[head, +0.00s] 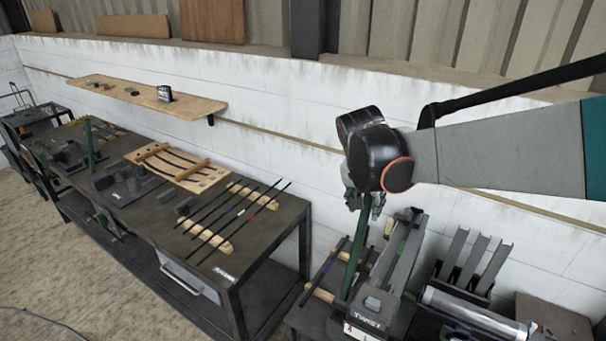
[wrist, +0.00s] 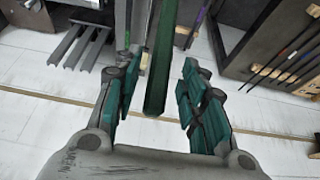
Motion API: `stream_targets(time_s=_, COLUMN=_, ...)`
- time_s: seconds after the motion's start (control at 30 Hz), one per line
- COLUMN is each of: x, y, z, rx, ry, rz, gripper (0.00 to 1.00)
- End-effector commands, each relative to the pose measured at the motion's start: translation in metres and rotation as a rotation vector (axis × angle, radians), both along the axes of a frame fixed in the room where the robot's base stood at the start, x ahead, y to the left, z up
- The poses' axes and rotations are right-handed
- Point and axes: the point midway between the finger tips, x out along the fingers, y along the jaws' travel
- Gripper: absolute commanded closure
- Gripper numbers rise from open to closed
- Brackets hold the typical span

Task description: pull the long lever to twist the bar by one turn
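The long green lever (head: 356,250) rises from the machine labelled "TWIST" (head: 372,306) at the lower middle of the head view, leaning slightly right. My gripper (head: 365,203) is at the lever's upper end, with its fingers pointing down. In the wrist view the lever (wrist: 161,65) runs between the teal fingers of my gripper (wrist: 157,100), its end nearer the palm. The fingers are open, with a gap visible on both sides of the lever. The bar that is twisted cannot be clearly made out.
Left of the machine is a dark workbench (head: 262,244) with several thin rods (head: 236,215) on wooden rests. A wooden shelf (head: 130,92) is on the white wall behind. Right of the machine are upright grey metal channels (head: 470,262) and a grey cylinder (head: 470,312).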

Motion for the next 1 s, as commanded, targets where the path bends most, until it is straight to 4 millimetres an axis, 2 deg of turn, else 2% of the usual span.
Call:
stream_targets(time_s=0.1, x=0.008, y=-0.005, z=-0.022, rx=0.000, ry=0.000, rz=-0.001, gripper=0.62)
stream_targets(time_s=0.3, x=0.016, y=-0.011, z=-0.047, rx=0.000, ry=0.000, rz=0.000, gripper=0.62)
stream_targets(time_s=0.5, x=0.019, y=-0.014, z=-0.057, rx=0.000, ry=0.000, rz=0.000, gripper=0.62)
stream_targets(time_s=0.77, x=0.019, y=-0.014, z=-0.058, rx=0.000, ry=0.000, rz=0.001, gripper=0.62)
stream_targets(time_s=0.93, x=0.019, y=-0.014, z=-0.057, rx=0.000, ry=0.000, rz=0.001, gripper=0.98)
stream_targets(time_s=1.0, x=0.019, y=-0.014, z=-0.057, rx=0.000, ry=0.000, rz=0.001, gripper=1.00)
